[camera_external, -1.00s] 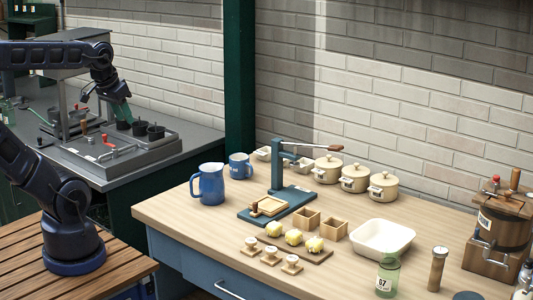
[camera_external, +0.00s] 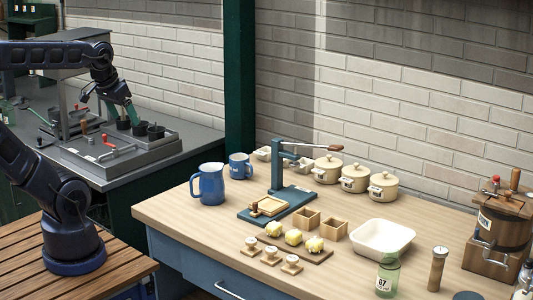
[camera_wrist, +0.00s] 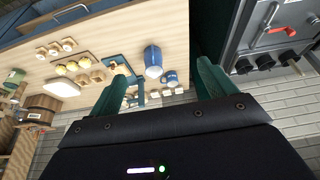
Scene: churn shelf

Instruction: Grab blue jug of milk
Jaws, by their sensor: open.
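The blue jug (camera_external: 208,185) stands upright at the left end of the wooden table, with a pale top and a handle on its left side. In the wrist view the blue jug (camera_wrist: 153,60) shows ahead, between the two green fingers. My gripper (camera_external: 127,110) is over the grey counter at the left, apart from the jug and higher than it. In the wrist view my gripper (camera_wrist: 162,85) has its fingers spread wide with nothing between them.
A blue mug (camera_external: 240,166) stands just behind the jug. A blue press (camera_external: 277,195) stands to its right. Black cups (camera_external: 155,131) sit on the counter beneath my gripper. A dark green post (camera_external: 239,80) rises behind the table. The table's left front corner is clear.

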